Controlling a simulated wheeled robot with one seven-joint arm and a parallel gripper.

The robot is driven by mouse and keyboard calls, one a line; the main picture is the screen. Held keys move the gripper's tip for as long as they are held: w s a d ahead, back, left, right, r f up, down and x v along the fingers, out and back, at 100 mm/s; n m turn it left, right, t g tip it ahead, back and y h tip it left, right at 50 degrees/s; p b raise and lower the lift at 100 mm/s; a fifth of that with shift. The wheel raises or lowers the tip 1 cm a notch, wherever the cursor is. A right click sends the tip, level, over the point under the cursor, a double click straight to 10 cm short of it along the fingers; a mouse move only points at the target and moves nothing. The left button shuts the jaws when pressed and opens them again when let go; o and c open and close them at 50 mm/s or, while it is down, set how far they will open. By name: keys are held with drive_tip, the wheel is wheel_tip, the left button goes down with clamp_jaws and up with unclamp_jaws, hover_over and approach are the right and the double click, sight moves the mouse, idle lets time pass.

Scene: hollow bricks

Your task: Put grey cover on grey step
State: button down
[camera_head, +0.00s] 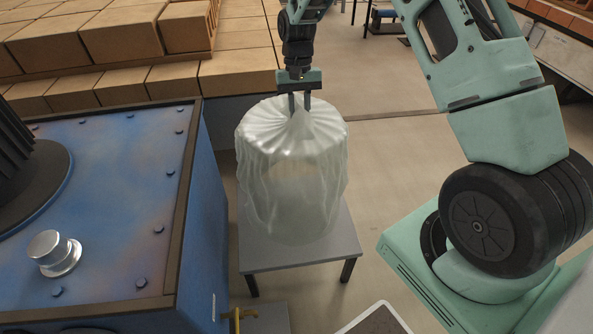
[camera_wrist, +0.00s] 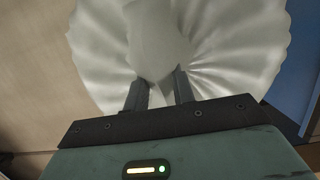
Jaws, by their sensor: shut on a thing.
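The grey cover (camera_head: 292,170) is a pale, translucent, draped sheet with a pleated round top and hanging sides. My gripper (camera_head: 299,108) is shut on the peak at the middle of its top, pinching it from above. In the wrist view the cover (camera_wrist: 235,55) spreads out in folds beyond my gripper (camera_wrist: 160,90). The grey step (camera_head: 295,255) is a low, flat-topped stand with dark legs, and the cover appears over it in the head view. Whether the cover's lower edge touches the step's top I cannot tell.
A blue machine cabinet (camera_head: 110,200) with a silver knob (camera_head: 54,252) stands close on the left. Stacked bricks (camera_head: 120,50) fill the back left. Open floor (camera_head: 395,150) lies to the right of the step. A grey-edged item (camera_head: 375,318) shows at the bottom.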

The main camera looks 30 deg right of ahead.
drive_tip(key=shift+w+d+f+x, duration=0.1)
drive_tip(key=shift+w+x, duration=0.15)
drive_tip(key=shift+x, duration=0.9)
drive_tip(key=shift+w+d+f+x, duration=0.1)
drive_tip(key=shift+w+x, duration=0.15)
drive_tip(key=shift+x, duration=0.95)
drive_tip(key=shift+w+d+x, duration=0.1)
drive_tip(key=shift+w+x, duration=0.2)
drive_tip(key=shift+x, duration=0.85)
drive_tip(key=shift+f, duration=0.1)
drive_tip(key=c, duration=1.2)
unclamp_jaws()
drive_tip(key=shift+o, duration=0.2)
